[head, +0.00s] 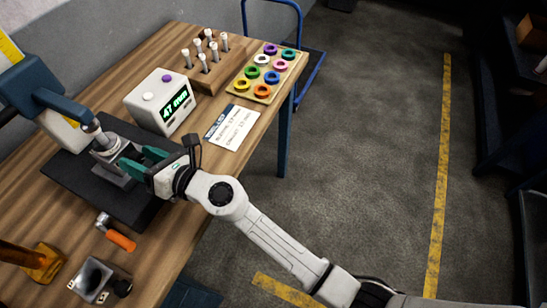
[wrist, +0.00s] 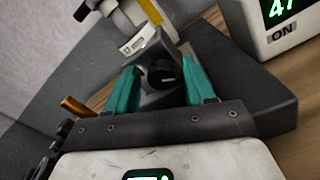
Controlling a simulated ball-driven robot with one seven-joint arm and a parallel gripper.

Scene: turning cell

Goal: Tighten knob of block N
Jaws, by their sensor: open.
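A grey metal block (head: 115,170) stands on a dark base plate under the machine's head; it also shows in the wrist view (wrist: 157,52). A dark round knob (wrist: 163,77) faces my gripper in the wrist view. A small white tag (wrist: 137,41) is above it, too small to read surely; I cannot make out an N. My gripper (wrist: 161,68) is open, with its teal fingers on either side of the knob. I cannot tell whether they touch it. In the head view my gripper (head: 137,161) hides the knob.
The dark base plate (head: 68,176) lies on the wooden table. Behind are a text card (head: 232,127), a peg rack (head: 219,75) and a tray of coloured rings (head: 245,92). An orange-handled tool (head: 121,240) lies in front.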

